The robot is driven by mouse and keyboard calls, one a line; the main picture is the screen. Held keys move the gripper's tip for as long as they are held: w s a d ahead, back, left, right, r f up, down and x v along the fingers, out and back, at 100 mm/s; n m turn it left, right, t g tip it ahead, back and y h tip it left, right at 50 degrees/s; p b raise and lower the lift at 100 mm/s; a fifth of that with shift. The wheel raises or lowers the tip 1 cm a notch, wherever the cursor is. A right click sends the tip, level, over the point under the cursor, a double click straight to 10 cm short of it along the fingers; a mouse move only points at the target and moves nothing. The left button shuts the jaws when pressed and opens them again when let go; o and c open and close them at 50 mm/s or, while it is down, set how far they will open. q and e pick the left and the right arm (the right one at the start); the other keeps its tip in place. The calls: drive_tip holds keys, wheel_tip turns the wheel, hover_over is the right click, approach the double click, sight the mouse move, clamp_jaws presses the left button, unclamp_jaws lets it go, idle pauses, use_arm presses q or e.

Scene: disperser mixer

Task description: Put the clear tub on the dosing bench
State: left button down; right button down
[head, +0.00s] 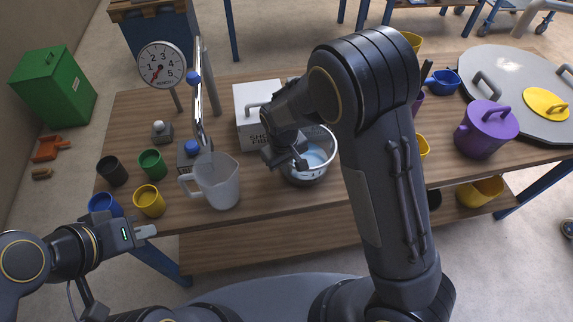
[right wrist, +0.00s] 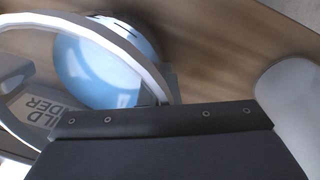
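The clear tub (head: 322,160) is a see-through round vessel with pale blue inside. It is near the front edge of the wooden bench (head: 265,212); I cannot tell whether it rests on the wood. My right gripper (head: 290,160) is at the tub's left rim, and its arm covers part of the view. In the right wrist view, the tub's pale rim (right wrist: 125,42) runs behind the dark gripper body, and its fingertips are hidden. My left gripper (head: 146,231) is empty, off the bench's front left edge. No label shows which surface is the dosing bench.
A frosted jug (head: 217,182) stands left of the tub, and a lettered white box (head: 257,108) behind it. A dial (head: 162,65), small coloured cups (head: 149,200) and a metal stand (head: 206,75) are at left. A purple pot (head: 486,130) is at right.

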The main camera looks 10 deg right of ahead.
drive_tip(key=shift+f, duration=0.15)
drive_tip(key=c, duration=1.7)
unclamp_jaws()
drive_tip(key=r, duration=1.2)
drive_tip(key=shift+s+a+r, duration=0.2)
drive_tip(key=shift+a, duration=0.2)
